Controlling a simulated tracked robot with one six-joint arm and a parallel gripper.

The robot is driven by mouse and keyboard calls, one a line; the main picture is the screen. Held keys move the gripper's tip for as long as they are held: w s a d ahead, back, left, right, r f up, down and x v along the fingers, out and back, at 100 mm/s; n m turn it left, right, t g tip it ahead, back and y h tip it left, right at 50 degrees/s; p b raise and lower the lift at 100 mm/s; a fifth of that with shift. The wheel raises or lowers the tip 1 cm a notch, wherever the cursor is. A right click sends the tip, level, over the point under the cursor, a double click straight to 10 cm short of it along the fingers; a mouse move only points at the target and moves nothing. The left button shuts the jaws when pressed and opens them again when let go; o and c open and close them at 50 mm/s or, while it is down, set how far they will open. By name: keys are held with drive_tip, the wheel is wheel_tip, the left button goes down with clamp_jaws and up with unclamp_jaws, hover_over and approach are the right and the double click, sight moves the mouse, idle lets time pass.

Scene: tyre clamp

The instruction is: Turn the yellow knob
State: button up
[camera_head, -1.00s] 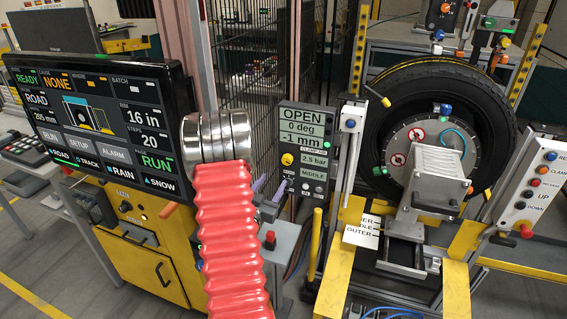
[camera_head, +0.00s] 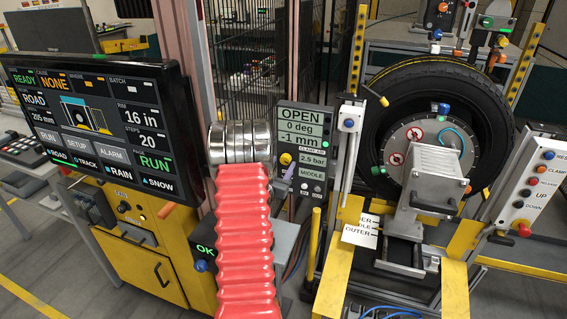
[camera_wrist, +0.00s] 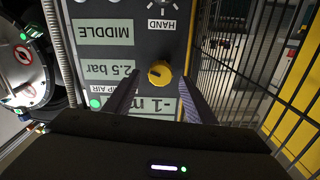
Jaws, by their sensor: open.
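The yellow knob (camera_head: 286,159) sits on a grey control panel (camera_head: 283,204) beside its small displays. The panel reads OPEN, 0 deg, -1 mm, 2.5 bar and MIDDLE. In the wrist view the panel is upside down, and the yellow knob (camera_wrist: 159,73) shows a dark mark on its face. My gripper (camera_wrist: 160,84) is open, with one purple finger on each side of the knob. I cannot tell whether the fingers touch it or how far off the panel they are. In the head view my arm hides most of the gripper.
A tyre (camera_head: 385,105) is mounted on the clamp machine at the right. A large display (camera_head: 95,130) stands at the left. A wire fence (camera_wrist: 265,65) shows right of the panel in the wrist view. A yellow post (camera_head: 314,238) stands near the panel.

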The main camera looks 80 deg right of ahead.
sight(286, 159)
drive_tip(key=shift+s+d, duration=0.1)
drive_tip(key=shift+d, duration=1.1)
drive_tip(key=shift+c, duration=0.3)
drive_tip(key=c, duration=1)
drive_tip(key=o, duration=1.1)
drive_tip(key=shift+c, duration=0.2)
